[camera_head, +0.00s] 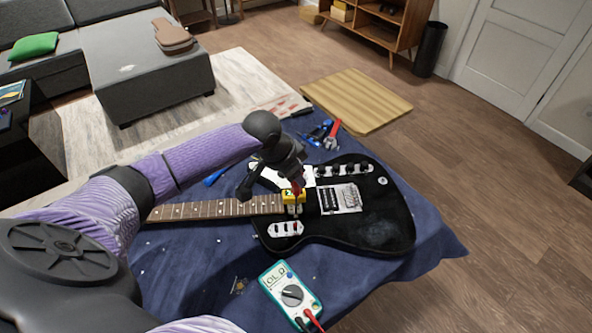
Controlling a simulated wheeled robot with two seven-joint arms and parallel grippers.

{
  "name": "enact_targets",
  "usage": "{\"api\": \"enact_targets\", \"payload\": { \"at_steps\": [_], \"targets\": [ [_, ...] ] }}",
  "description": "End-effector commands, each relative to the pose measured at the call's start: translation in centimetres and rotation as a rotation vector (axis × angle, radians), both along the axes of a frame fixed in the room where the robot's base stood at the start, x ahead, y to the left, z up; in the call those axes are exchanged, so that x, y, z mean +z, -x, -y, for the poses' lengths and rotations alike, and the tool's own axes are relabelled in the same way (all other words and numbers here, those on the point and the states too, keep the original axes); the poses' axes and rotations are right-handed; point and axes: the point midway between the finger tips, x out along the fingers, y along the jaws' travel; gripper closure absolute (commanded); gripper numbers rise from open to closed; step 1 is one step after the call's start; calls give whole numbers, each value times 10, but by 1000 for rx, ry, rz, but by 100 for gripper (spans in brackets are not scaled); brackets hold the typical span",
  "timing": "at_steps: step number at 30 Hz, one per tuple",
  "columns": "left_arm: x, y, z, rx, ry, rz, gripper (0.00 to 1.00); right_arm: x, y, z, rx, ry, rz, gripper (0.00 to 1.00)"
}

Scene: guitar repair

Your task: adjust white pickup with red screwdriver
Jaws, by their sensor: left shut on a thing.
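The black electric guitar (340,228) lies on the blue cloth with its neck pointing left. A white pickup (286,229) with a small red spot lies on the near side of the body, by the neck end. A yellow piece (293,196) sits where the neck meets the body. My left gripper (292,180) is above that joint, pointing down. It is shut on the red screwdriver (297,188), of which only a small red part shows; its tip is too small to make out. My right gripper is not in view.
A multimeter (291,293) with leads lies on the blue cloth (205,265) near the front. Pliers and red-handled tools (332,134) lie behind the guitar.

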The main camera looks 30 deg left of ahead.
Motion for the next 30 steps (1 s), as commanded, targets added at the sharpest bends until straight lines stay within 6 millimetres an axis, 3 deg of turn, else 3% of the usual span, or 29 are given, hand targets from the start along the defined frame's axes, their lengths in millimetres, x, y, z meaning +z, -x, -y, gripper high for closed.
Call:
{"api": "enact_targets", "payload": {
  "at_steps": [9, 13, 18, 30],
  "targets": [
    [-7, -3, -1, -619, 4, 2, 100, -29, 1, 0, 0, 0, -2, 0],
    [-4, -2, -1, -751, 4, 1, 100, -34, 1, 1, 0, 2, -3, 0],
    [-7, -3, -1, -1022, 4, 1, 100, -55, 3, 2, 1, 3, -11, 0],
    [-1, -2, -1, -1066, 1, 2, 100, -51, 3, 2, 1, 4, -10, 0]
  ]
}}
